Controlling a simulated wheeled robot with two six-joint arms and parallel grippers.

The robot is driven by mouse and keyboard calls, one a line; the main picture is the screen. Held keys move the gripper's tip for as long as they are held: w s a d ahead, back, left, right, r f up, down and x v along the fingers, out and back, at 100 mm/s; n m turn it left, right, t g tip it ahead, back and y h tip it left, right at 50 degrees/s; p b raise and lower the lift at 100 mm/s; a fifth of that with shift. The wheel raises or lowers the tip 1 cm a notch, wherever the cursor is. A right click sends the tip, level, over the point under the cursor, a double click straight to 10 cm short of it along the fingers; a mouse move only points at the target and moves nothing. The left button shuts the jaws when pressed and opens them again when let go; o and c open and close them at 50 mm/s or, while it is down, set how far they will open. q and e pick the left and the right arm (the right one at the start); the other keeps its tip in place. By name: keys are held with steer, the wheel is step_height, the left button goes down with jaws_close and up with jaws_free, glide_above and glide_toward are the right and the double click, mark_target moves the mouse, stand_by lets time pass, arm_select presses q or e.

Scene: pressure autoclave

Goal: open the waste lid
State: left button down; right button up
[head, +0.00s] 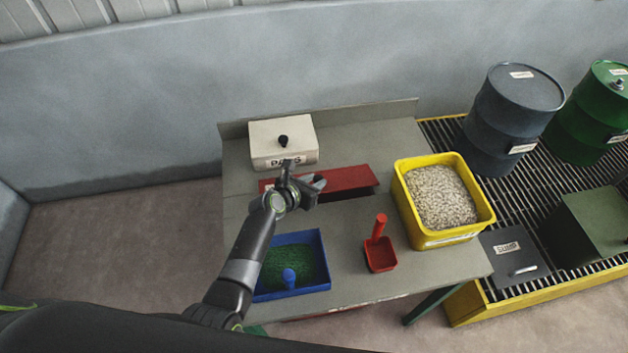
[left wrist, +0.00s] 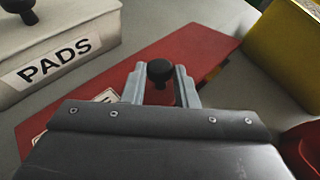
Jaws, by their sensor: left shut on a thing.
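The waste lid is a flat red panel (head: 348,178) on the grey table, behind the blue tray and in front of the PADS box. It also fills the middle of the left wrist view (left wrist: 195,50), with a white label mostly hidden by my gripper. A black knob (left wrist: 159,72) stands on it. My left gripper (head: 303,180) is over the lid, its two fingers (left wrist: 160,84) on either side of the knob and shut on it. A dark strip shows along the lid's front right edge; I cannot tell whether it is an opening or shadow. My right gripper is not in view.
The white PADS box (head: 285,143) with a black knob stands close behind. A yellow bin (head: 405,190) of pale granules is to the right. A blue tray (head: 320,245) of green granules and a red scoop (head: 380,255) are in front. Drums (head: 510,120) stand far right.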

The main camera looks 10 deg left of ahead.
arm_select(q)
steer(key=shift+w+a+r+p, duration=0.2)
steer(key=shift+w+r+p, duration=0.5)
steer(key=shift+r, duration=0.35)
steer(key=shift+w+a+r+p, duration=0.15)
steer(key=shift+w+p, duration=0.1)
steer(key=shift+w, duration=0.1)
steer(key=shift+w+a+r+p, duration=0.1)
steer(key=shift+w+r+p, duration=0.1)
steer(key=shift+w, duration=0.1)
steer(key=shift+f, duration=0.1)
